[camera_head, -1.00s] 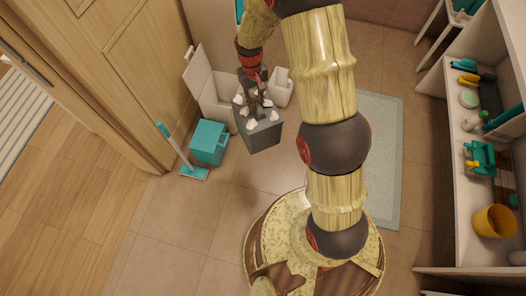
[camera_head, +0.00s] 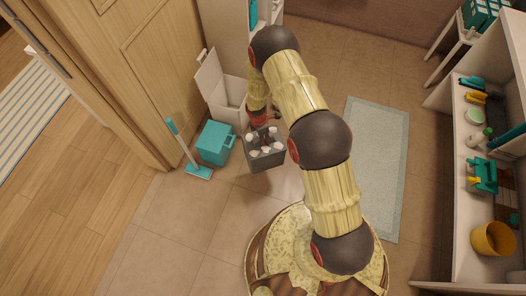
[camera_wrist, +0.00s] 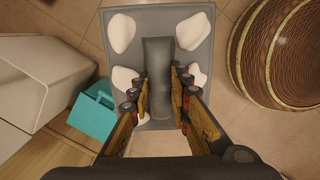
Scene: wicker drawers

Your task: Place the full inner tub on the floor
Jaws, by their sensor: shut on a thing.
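The grey inner tub (camera_head: 268,164) holds several white crumpled pieces and hangs upright or nearly so below my gripper (camera_head: 264,137), low near the floor. I cannot tell whether its bottom touches the floor. In the wrist view the tub (camera_wrist: 160,17) fills the upper middle, with white pieces on both sides of its central grey handle (camera_wrist: 158,65). My gripper (camera_wrist: 160,100) is shut on that handle, one finger on each side. The white bin (camera_head: 213,86) stands behind the tub with its lid open; it also shows in the wrist view (camera_wrist: 35,75).
A teal box (camera_head: 215,143) stands close left of the tub, with a teal broom (camera_head: 184,146) beside it near the wooden door (camera_head: 130,60). Bare floor tiles (camera_head: 215,215) lie in front. A pale mat (camera_head: 375,150) and a shelf unit (camera_head: 447,190) are at the right.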

